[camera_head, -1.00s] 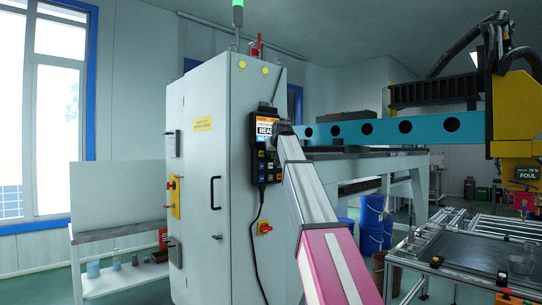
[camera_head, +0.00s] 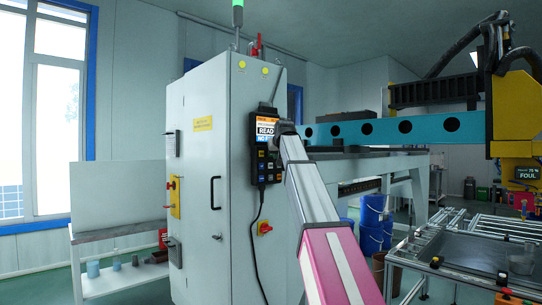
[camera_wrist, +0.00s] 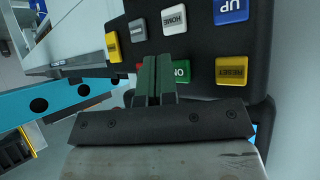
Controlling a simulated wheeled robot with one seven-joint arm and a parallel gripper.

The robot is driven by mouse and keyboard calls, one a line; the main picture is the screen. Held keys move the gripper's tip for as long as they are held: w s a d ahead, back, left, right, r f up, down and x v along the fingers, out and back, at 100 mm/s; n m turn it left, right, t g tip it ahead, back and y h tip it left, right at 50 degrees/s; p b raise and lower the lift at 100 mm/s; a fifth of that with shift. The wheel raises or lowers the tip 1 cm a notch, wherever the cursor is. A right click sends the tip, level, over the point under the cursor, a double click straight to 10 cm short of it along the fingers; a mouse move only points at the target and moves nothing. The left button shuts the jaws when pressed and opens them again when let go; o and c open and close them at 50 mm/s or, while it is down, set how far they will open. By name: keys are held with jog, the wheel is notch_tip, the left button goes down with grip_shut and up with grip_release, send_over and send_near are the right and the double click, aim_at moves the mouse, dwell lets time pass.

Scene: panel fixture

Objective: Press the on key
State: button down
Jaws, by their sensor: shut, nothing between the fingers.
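The black hand-held pendant (camera_head: 254,160) hangs on the grey cabinet's side, with a lit screen and rows of coloured keys. In the wrist view, the green key (camera_wrist: 182,72), which appears to be the on key, is partly hidden by my fingers. Its lettering shows upside down. My gripper (camera_wrist: 156,62) is shut and empty, its dark green fingers pointing at the pendant just beside and over this key. Whether the tips touch it I cannot tell. In the head view, my arm's end covers the pendant's right side and hides the fingertips.
Close around the fingers are a red key (camera_wrist: 140,67), a white HOME key (camera_wrist: 174,19), a yellow RESET key (camera_wrist: 231,70) and a blue UP key (camera_wrist: 231,10). The grey cabinet (camera_head: 204,240) stands behind the pendant. A teal beam (camera_head: 385,132) runs to the right.

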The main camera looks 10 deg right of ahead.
jog(key=shift+s+d, duration=0.1)
jog(key=s+d, duration=0.1)
jog(key=s, duration=0.1)
jog(key=s+d, duration=0.1)
jog(key=shift+s+d, duration=0.4)
dwell(0.9)
jog(key=s+f+g, duration=0.2)
jog(key=s+f, duration=0.1)
jog(key=f, duration=1.1)
jog(key=s+f+g, duration=0.1)
jog(key=s+f, duration=0.1)
jog(key=f, duration=1.2)
jog(key=s+f+g, duration=0.2)
jog(key=s+f, duration=0.1)
jog(key=f, duration=1)
jog(key=s+f+g, duration=0.3)
jog(key=s+f, duration=1)
jog(key=f, duration=0.3)
jog(key=s+f+m+g+h, duration=0.1)
jog(key=s+f+g, duration=0.1)
jog(key=s+f, duration=1.2)
notch_tip(320, 180, down, 2)
jog(key=shift+a+g, duration=0.4)
jog(key=shift+s, duration=0.1)
